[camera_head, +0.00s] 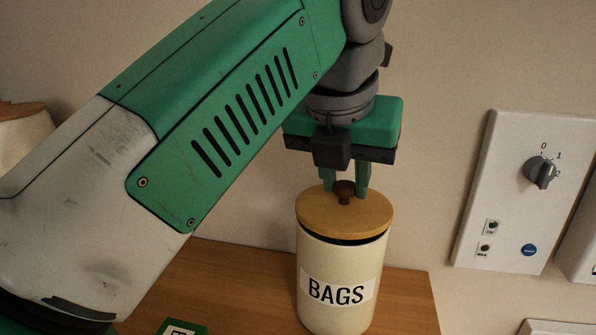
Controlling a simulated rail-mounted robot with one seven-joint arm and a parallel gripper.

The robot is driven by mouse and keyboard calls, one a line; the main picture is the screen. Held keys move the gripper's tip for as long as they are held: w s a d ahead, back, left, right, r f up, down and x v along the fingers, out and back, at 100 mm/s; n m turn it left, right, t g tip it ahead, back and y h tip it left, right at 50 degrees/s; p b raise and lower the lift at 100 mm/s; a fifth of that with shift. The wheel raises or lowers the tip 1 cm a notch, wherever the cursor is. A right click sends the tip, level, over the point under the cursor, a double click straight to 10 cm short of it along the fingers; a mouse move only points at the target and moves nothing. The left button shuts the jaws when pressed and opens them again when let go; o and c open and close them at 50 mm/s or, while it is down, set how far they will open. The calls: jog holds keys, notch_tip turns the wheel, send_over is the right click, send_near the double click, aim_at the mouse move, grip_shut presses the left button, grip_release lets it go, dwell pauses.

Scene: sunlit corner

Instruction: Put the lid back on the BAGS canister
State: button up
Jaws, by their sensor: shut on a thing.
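The BAGS canister (325,262) is cream, with a black-on-white BAGS label, and stands upright on the wooden surface. Its round wooden lid (325,217) is at the canister's mouth. A dark band shows between lid and rim, widest at the front right; I cannot tell whether it is a gap or a seal. My gripper (347,188) points down from above, its two green fingers shut on the lid's dark brown knob (343,197). The far side of the rim is hidden by the lid.
Another cream container with a wooden lid (24,109) is partly behind my arm at the left. A green-framed card (182,328) lies at the bottom edge. A white wall panel with a dial (503,190) is at the right. Bare wood (240,275) lies left of the canister.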

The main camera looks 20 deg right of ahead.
jog(key=o, duration=1.5)
jog(key=shift+o, duration=0.2)
jog(key=shift+r, duration=3.5)
grip_shut()
